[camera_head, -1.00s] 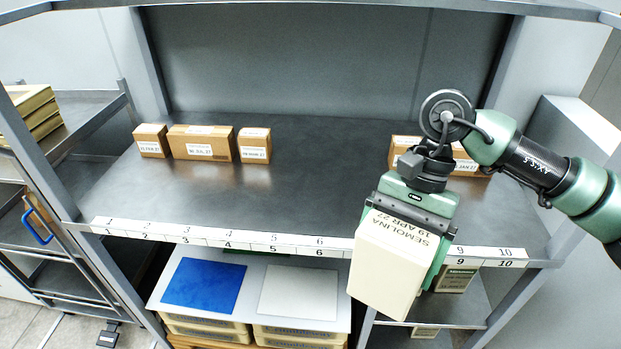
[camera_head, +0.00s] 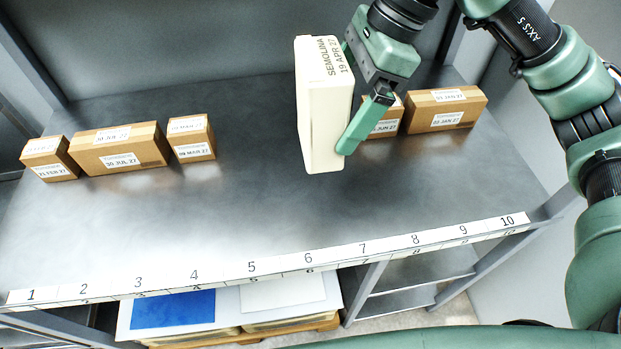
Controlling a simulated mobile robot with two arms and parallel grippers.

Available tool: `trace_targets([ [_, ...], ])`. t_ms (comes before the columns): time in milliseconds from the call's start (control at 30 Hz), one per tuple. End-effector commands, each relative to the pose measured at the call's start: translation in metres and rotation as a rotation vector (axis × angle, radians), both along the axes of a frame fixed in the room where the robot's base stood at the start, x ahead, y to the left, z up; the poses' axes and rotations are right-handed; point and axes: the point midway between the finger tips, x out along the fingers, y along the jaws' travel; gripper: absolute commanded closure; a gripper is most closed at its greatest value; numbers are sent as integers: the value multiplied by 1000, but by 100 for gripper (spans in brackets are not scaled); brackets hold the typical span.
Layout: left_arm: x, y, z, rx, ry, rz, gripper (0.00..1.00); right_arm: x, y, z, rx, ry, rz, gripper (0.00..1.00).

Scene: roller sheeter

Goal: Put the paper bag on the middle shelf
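The paper bag (camera_head: 318,115) is a cream block labelled SEMOLINA 19 APR 27. My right gripper (camera_head: 352,105) is shut on it, with a green finger showing along its right side. The bag is upright with a slight tilt, over the metal shelf (camera_head: 250,225). I cannot tell whether its bottom touches the shelf. It stands between the box group on the left and the boxes on the right, partly in front of the latter. My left gripper is not in view.
Cardboard boxes stand on the left: a small one (camera_head: 50,158), a long one (camera_head: 120,148) and another small one (camera_head: 191,138). Two more (camera_head: 446,108) (camera_head: 385,122) stand on the right. A numbered strip (camera_head: 252,268) runs along the front edge. The front middle of the shelf is bare.

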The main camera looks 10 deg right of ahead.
Motion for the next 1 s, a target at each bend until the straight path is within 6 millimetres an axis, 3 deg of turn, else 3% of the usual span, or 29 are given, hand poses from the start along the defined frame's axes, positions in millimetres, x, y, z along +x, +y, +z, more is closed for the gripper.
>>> trace_targets([
  [300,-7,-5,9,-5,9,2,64,0,0,-75,1,4,-1,77],
  [500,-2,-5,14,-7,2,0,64,0,0,-112,3,1,2,77],
  [833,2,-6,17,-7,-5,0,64,0,0,-135,2,-1,2,77],
  [1000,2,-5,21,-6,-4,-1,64,0,0,-158,3,2,1,77],
])
